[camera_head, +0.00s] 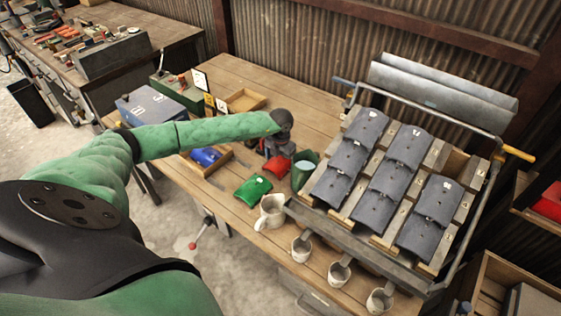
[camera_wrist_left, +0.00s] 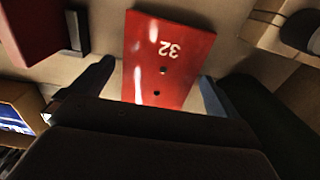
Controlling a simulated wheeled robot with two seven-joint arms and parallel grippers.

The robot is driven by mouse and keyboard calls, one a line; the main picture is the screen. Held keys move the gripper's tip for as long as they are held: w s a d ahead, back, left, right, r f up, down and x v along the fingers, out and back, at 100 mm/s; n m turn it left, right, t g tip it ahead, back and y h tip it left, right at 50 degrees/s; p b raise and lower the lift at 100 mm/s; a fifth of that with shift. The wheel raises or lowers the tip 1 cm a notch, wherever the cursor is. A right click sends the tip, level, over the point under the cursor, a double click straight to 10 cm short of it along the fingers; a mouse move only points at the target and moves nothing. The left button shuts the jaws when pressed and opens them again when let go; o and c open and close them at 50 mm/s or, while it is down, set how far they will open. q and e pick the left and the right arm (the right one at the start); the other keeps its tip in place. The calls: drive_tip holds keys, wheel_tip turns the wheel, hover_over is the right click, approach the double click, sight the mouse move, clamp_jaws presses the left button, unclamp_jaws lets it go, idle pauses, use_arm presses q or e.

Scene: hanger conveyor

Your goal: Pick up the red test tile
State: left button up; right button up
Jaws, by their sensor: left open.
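The red test tile (camera_wrist_left: 168,50), marked 32, has two dark holes and shows upside down in the left wrist view. My left gripper (camera_wrist_left: 152,92) is open. Its two fingers are at either side of the tile's near end, with gaps at both sides. In the head view my left gripper (camera_head: 277,150) points down over the workbench, just above a red piece (camera_head: 278,168) that it partly hides. I cannot tell from the head view how far the fingers are above the bench. My right gripper is not in view.
A green pouch-like piece (camera_head: 254,189) lies in front, and a blue one (camera_head: 206,156) lies in a wooden tray to the left.

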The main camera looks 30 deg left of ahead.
use_arm(q)
drive_tip(key=shift+f, duration=0.2)
drive_tip(key=c, duration=1.1)
drive_tip(key=shift+r, duration=0.15)
